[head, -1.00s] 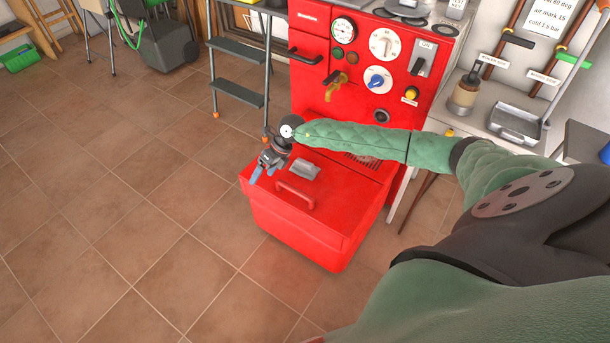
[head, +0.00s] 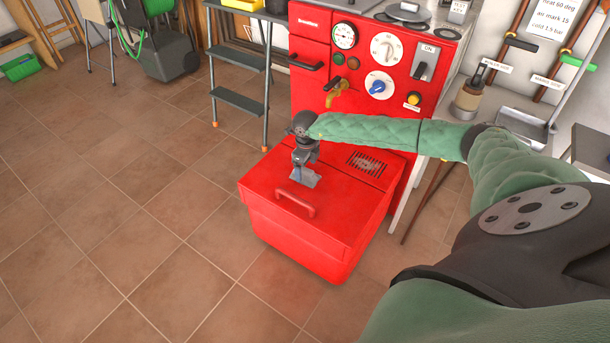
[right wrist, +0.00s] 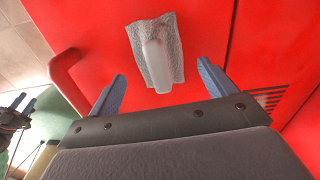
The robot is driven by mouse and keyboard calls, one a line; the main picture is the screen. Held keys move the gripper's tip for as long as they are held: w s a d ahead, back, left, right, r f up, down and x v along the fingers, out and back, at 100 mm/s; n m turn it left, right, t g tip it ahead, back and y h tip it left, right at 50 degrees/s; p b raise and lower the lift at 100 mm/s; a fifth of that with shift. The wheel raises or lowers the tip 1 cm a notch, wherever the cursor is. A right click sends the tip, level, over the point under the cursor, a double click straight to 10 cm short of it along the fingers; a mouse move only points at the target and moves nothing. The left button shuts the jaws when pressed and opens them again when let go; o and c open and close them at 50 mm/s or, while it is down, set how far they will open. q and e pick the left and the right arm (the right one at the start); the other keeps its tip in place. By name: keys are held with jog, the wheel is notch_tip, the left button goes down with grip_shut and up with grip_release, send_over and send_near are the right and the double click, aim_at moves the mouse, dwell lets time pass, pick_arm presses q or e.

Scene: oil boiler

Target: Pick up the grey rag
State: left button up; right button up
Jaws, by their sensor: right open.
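The grey rag (head: 305,179) lies on the flat red lid of the boiler's front box, behind the red handle. In the right wrist view the rag (right wrist: 176,30) is a small textured grey cloth with a smooth, pale raised fold. My right gripper (head: 301,168) is above the rag and partly hides it in the head view. In the right wrist view its two blue fingers (right wrist: 160,85) are spread wide and empty, with the rag ahead of them, between their lines. What looks like my left gripper (right wrist: 18,102) shows small at the lower left edge; its jaw state is unclear.
The red handle (head: 295,201) stands up from the lid (head: 345,205) near the rag. The upright boiler front with dials and a brass tap (head: 337,93) rises behind. A step ladder (head: 240,102) stands to the left.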

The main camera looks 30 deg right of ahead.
notch_tip(320, 180, down, 3)
jog(key=shift+r, duration=0.1)
jog(key=c, duration=1.1)
jog(key=shift+r, duration=0.5)
notch_tip(320, 180, up, 3)
jog(key=shift+f, duration=0.1)
jog(key=s+r, duration=0.2)
jog(key=s, duration=0.2)
jog(key=s+a+r, duration=0.1)
jog(key=s+r, duration=0.1)
jog(key=s, duration=0.1)
jog(key=s+a+r, duration=0.1)
jog(key=s+r, duration=0.2)
jog(key=s, duration=0.1)
jog(key=shift+s+r, duration=0.1)
jog(key=shift+s, duration=0.2)
